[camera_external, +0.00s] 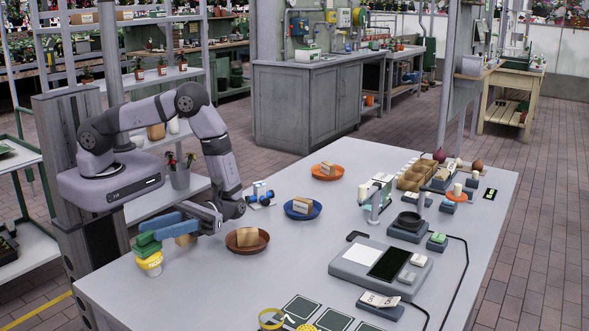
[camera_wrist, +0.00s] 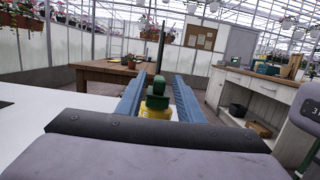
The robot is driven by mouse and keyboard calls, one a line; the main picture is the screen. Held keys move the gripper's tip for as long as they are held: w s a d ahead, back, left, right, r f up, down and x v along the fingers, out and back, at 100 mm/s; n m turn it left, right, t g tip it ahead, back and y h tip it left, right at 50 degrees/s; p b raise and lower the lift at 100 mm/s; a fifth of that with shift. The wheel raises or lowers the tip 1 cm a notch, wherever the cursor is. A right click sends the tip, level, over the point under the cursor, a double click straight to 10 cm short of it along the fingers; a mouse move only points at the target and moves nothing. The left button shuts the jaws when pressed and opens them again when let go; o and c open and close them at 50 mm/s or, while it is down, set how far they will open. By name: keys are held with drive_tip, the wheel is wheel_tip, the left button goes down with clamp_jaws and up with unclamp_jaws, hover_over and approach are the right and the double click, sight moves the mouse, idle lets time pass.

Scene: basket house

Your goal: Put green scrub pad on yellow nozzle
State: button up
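Green pieces (camera_external: 148,246), one above the other, sit on a yellow tub-like thing with lettering (camera_external: 150,263) at the table's left edge. The upper green piece looks like a block or pad. In the wrist view, the green piece (camera_wrist: 157,100) shows between my fingers, with yellow (camera_wrist: 156,114) below it. I cannot tell which part is the nozzle. My gripper (camera_external: 150,228) has blue fingers reaching left over the green pieces. In the wrist view, my gripper (camera_wrist: 159,76) is open, with gaps on both sides of the green. The contact underneath is partly hidden.
A brown bowl with a block (camera_external: 247,247), a blue plate (camera_external: 303,215) and an orange plate (camera_external: 327,178) stand right of my gripper. A scale-like device (camera_external: 350,262) and cables occupy the right side. The front-left table is clear.

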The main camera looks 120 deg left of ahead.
drive_tip(key=shift+a+f+b, duration=0.2)
drive_tip(key=shift+a+b, duration=0.05)
drive_tip(key=shift+a, duration=0.75)
drive_tip(key=shift+a+f+b, duration=0.15)
drive_tip(key=shift+a+b, duration=0.1)
drive_tip(key=shift+a, duration=0.7)
drive_tip(key=shift+r, duration=0.1)
drive_tip(key=shift+d+r+m+y+p, duration=0.15)
drive_tip(key=shift+r+m+y+p, duration=0.15)
drive_tip(key=shift+m+p, duration=0.15)
drive_tip(key=s+a+r+m+y+p, duration=0.1)
drive_tip(key=s+m+y+p, duration=0.1)
drive_tip(key=s+m+y, duration=0.3)
drive_tip(key=s+a+r+m+y+p, duration=0.1)
drive_tip(key=s+m+y, duration=0.4)
drive_tip(key=m+y, duration=0.7)
drive_tip(key=r+y+p, duration=0.1)
drive_tip(key=y+p, duration=0.1)
drive_tip(key=shift+s+a+r+y, duration=0.25)
drive_tip(key=shift+s+a+y, duration=0.05)
drive_tip(key=shift+s+a, duration=0.1)
